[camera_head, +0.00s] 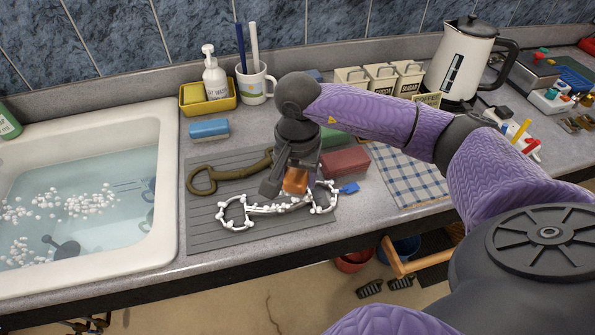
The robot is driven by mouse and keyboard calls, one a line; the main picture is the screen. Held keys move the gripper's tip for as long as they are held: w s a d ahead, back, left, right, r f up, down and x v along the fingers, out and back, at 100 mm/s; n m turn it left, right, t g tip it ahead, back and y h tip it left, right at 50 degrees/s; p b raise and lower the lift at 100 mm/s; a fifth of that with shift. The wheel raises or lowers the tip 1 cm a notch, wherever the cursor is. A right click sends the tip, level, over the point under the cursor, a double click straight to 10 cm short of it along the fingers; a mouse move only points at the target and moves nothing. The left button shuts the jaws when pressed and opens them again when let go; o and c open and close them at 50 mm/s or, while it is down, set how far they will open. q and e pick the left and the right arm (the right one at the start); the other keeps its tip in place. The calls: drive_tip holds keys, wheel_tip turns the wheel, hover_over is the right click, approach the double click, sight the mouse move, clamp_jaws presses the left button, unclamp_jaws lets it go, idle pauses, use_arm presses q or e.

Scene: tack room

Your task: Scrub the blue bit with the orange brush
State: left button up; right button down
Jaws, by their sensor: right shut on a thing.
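A horse bit with two rings (236,212) lies on the grey ribbed mat (205,237), covered in white foam that hides most of its colour. A small blue piece (349,188) shows at its right end; I cannot tell whether it is part of the bit. My right gripper (290,182) points down over the middle of the bit. It is shut on the orange brush (295,181), which is at the bit's bar and seems to touch the foam. The brush's underside is hidden. My left gripper is not in view.
An olive bit (232,176) lies behind on the mat. A dark red block (345,161) and a blue sponge (209,128) are nearby. A water-filled sink (165,190) is left. A mug (255,87), canisters (381,78) and kettle (462,60) stand at the back.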

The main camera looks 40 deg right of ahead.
wheel_tip(320, 180, up, 2)
drive_tip(key=shift+p, duration=0.5)
drive_tip(key=shift+r+p, duration=0.3)
drive_tip(key=shift+r, duration=0.1)
use_arm(q)
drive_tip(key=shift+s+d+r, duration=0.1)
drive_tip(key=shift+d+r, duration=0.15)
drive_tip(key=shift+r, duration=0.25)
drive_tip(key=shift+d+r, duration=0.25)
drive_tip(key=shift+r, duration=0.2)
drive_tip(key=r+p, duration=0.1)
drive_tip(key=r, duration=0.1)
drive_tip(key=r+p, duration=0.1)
drive_tip(key=p, duration=0.1)
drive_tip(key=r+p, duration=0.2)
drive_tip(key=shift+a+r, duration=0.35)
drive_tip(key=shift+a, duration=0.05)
use_arm(e)
drive_tip(key=s+a+r, duration=0.2)
drive_tip(key=s+r, duration=0.4)
drive_tip(key=shift+s+a, duration=0.2)
drive_tip(key=shift+s, duration=0.1)
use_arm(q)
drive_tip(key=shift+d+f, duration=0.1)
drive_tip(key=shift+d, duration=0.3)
